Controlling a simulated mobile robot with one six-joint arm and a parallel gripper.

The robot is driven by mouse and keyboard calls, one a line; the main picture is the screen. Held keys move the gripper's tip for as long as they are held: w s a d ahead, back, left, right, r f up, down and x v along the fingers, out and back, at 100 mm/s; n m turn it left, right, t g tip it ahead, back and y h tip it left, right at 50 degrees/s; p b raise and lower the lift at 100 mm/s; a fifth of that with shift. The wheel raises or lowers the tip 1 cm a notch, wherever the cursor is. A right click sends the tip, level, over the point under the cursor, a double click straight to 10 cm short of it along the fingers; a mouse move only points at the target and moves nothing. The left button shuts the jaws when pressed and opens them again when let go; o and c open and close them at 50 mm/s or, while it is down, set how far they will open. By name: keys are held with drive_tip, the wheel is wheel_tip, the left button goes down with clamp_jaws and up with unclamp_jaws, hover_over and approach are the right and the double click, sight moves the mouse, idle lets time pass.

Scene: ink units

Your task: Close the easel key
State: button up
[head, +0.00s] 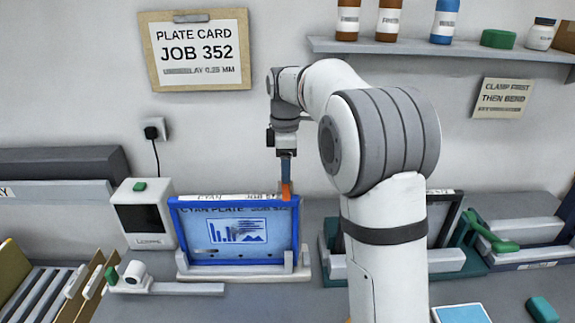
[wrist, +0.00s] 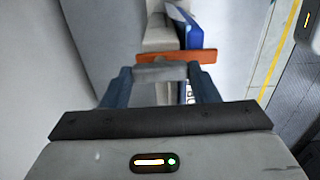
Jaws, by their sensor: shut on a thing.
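The blue-framed cyan plate (head: 236,236) stands upright on a pale easel (head: 238,273) on the bench. An orange part (head: 286,191), which I take for the easel key, is at the frame's top right corner. It shows as an orange bar (wrist: 172,58) in the wrist view. My gripper (head: 286,179) points down onto it. In the wrist view my gripper (wrist: 160,72) has its two blue fingers closed on a grey piece (wrist: 160,74) right against the orange bar. The fingers hide part of the key, so its exact turn is hard to tell.
A white device (head: 145,215) stands close left of the easel. A green clamp fixture (head: 470,240) is at right, partly behind my arm. A card rack (head: 40,285) and a small white roller holder (head: 140,278) are at front left. The wall is close behind.

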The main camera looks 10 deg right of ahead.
drive_tip(key=o, duration=1.4)
wheel_tip(320, 180, up, 8)
drive_tip(key=shift+f+b, duration=0.1)
drive_tip(key=shift+b, duration=0.35)
drive_tip(key=s+d+f+m+t+b, duration=0.1)
drive_tip(key=s+f+m, duration=0.4)
drive_tip(key=s, duration=0.5)
drive_tip(key=s+d+f+m+t+b, duration=0.1)
drive_tip(key=s+d+f+m, duration=0.1)
drive_tip(key=s+f+m, duration=0.4)
drive_tip(key=s+d+f+m+t+b, duration=0.1)
drive_tip(key=s+f+m, duration=0.4)
drive_tip(key=s, duration=1)
drive_tip(key=shift+d+f+m+b, duration=0.3)
drive_tip(key=shift+d+m+b, duration=0.1)
drive_tip(key=shift+d+b, duration=0.1)
